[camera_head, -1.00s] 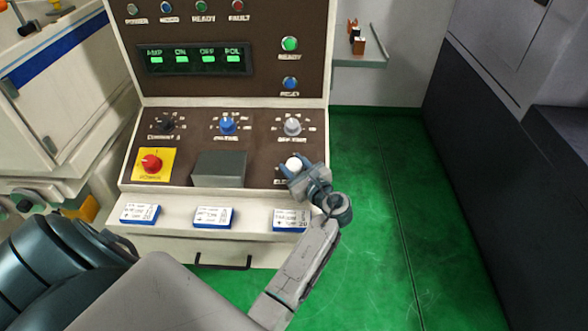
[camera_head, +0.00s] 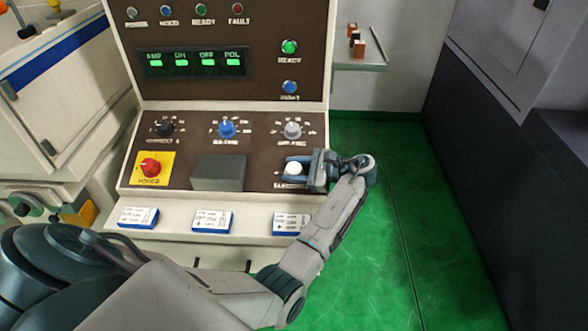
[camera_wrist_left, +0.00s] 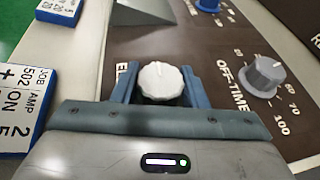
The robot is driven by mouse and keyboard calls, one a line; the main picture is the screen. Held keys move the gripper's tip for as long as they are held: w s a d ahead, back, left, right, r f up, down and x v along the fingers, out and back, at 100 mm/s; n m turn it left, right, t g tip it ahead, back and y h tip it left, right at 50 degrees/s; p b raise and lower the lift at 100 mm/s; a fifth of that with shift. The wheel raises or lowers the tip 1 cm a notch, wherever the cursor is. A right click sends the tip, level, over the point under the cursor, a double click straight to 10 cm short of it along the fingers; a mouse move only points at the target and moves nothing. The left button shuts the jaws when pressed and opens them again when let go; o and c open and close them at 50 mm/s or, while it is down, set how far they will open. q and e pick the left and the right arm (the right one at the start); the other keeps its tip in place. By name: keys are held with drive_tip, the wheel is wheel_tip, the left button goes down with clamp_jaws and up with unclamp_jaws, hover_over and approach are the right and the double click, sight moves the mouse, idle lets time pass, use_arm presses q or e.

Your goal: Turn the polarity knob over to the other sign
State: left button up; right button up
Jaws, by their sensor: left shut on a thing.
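The white polarity knob (camera_head: 294,168) sits at the lower right of the brown control panel. It also shows in the left wrist view (camera_wrist_left: 161,82), with a small mark on its top edge. My left gripper (camera_head: 296,169) reaches it from the right, with one finger on each side. In the left wrist view the two blue-grey fingers (camera_wrist_left: 160,84) are closed around the knob's sides. The lettering beside the knob is mostly covered by the gripper. My right gripper is not in view.
A grey off-time knob (camera_head: 292,130) and a blue knob (camera_head: 227,129) sit above. A grey box (camera_head: 219,172) and a red knob (camera_head: 150,166) are to the left. White-and-blue cards (camera_head: 212,221) lie on the ledge below. Green floor is open at the right.

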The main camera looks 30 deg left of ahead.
use_arm(q)
drive_tip(key=shift+g, duration=0.3)
drive_tip(key=o, duration=1)
drive_tip(key=shift+c, duration=0.2)
